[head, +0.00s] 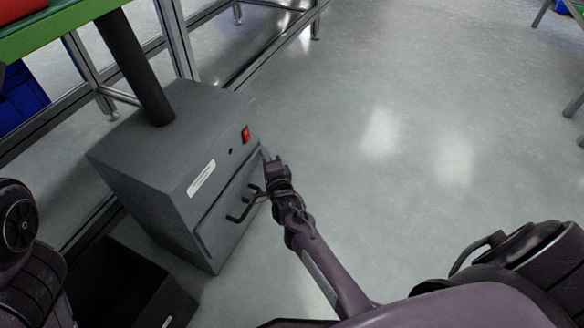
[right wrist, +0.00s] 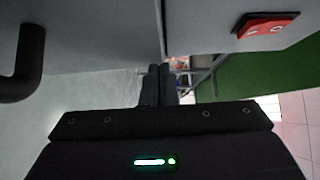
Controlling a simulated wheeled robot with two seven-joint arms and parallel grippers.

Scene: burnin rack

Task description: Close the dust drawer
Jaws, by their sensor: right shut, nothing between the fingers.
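The dust drawer (head: 232,212) is the lower front panel of a dark grey cabinet (head: 140,150) standing on the floor. Its front seems to stand slightly out from the cabinet; I cannot tell how far. A black bar handle (head: 238,214) is on it, and it also shows at the left of the right wrist view (right wrist: 22,65). My right gripper (head: 266,156) is shut and empty at the upper right edge of the drawer front, beside the handle, not around it. Its fingers (right wrist: 158,84) are together in the right wrist view. I cannot tell whether they touch the panel. My left gripper is out of view.
A red switch (head: 246,134) sits above the drawer, also in the right wrist view (right wrist: 265,25). A black hose (head: 135,70) rises from the cabinet top. A black open bin (head: 130,290) stands at lower left. Metal frame legs (head: 176,40) are behind.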

